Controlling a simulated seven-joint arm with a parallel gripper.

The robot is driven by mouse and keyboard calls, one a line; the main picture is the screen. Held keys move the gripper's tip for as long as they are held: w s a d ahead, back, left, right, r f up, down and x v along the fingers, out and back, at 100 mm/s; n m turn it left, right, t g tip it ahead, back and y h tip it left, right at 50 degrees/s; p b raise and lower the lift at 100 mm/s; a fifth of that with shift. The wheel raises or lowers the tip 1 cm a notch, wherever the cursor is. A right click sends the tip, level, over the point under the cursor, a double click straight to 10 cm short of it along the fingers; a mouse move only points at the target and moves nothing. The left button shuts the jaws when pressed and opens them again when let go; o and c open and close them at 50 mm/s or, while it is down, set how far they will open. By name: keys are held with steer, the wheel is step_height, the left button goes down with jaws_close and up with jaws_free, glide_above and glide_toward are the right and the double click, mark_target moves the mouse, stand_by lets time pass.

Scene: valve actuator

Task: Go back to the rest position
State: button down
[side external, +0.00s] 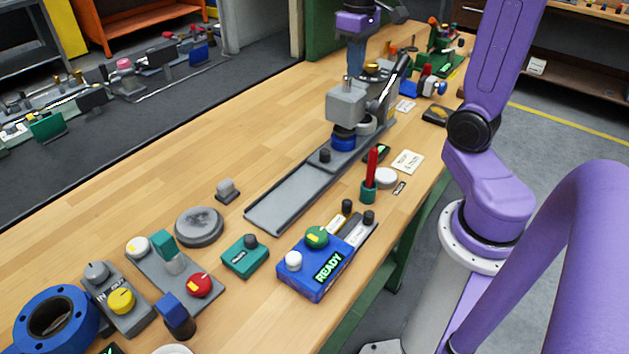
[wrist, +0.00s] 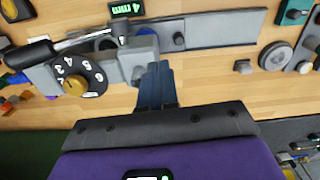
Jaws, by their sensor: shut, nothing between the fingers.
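My gripper (side external: 355,76) is shut and empty, with its blue fingers pointing down just behind or above the grey block (side external: 346,103) of the valve actuator. I cannot tell from this view whether it touches the block. In the wrist view the closed fingers (wrist: 155,72) overlap the lower edge of the grey block (wrist: 143,48). A numbered black dial (wrist: 82,78) with a brass knob sits left of the fingers. A blue round part (side external: 343,140) is under the block, at the far end of a grey rail (side external: 290,198).
A blue box reading READY (side external: 318,266), a red-handled tool in a green holder (side external: 370,178) and a grey disc (side external: 199,227) stand on the wooden bench. Several knobbed units fill the near left. Bare wood (side external: 190,165) lies left of the rail.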

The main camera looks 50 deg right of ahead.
steer(key=s+a+f+n, duration=0.45)
steer(key=s+a, duration=0.25)
steer(key=a, duration=0.4)
steer(key=s+a+f+n, duration=0.2)
steer(key=s+n, duration=0.1)
steer(key=s, duration=0.3)
steer(key=s+a+f+n, duration=0.2)
steer(key=s+a+n, duration=0.1)
steer(key=s, duration=0.3)
steer(key=shift+f+n, duration=0.2)
steer(key=shift+n, duration=0.45)
